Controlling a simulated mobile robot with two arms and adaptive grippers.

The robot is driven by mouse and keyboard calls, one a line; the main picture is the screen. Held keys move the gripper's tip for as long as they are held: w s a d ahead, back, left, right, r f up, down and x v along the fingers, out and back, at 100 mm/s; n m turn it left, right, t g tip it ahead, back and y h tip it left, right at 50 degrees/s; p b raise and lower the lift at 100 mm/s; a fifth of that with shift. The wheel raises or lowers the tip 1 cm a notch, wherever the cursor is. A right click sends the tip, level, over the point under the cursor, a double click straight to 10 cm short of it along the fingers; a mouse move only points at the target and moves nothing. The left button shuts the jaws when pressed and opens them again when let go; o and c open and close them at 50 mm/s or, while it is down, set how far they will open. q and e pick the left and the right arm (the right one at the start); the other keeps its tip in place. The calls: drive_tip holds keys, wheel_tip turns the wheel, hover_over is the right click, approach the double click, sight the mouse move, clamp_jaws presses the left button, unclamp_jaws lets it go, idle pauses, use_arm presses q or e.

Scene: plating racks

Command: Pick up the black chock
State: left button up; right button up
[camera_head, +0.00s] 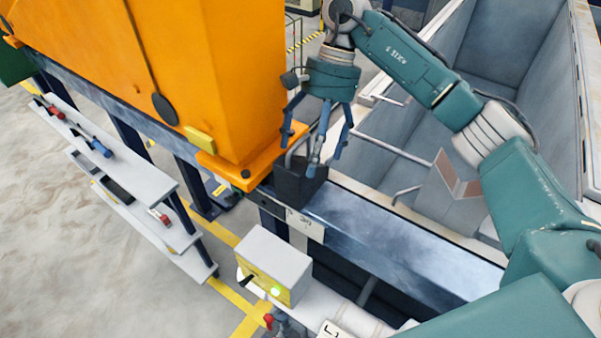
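The black chock (298,186) is a dark block with a loop handle on top. It sits on the steel beam, against the corner of the orange housing. My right gripper (314,154) points down from above, with its blue-grey fingers spread apart. The fingertips are at and just above the top of the chock, near its handle. One finger hides part of the chock's top, and I cannot tell whether any finger touches it. My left gripper is not in view.
The large orange housing (187,70) stands directly left of the chock. The steel beam (390,235) runs on to the lower right. A control box (272,262) stands in front. Shelves with tools (125,178) are at left, and grey tanks (440,190) lie behind the beam.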

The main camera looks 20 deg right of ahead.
sight(306, 178)
drive_tip(key=shift+s+a+f, duration=0.2)
drive_tip(key=shift+s+f, duration=0.15)
drive_tip(key=shift+f, duration=0.05)
drive_tip(key=p+x, duration=0.3)
drive_tip(key=x, duration=0.1)
drive_tip(key=shift+s+f, duration=0.1)
drive_tip(key=shift+f, duration=0.1)
drive_tip(key=shift+s+f, duration=0.1)
drive_tip(key=shift+f, duration=0.2)
drive_tip(key=c, duration=1.8)
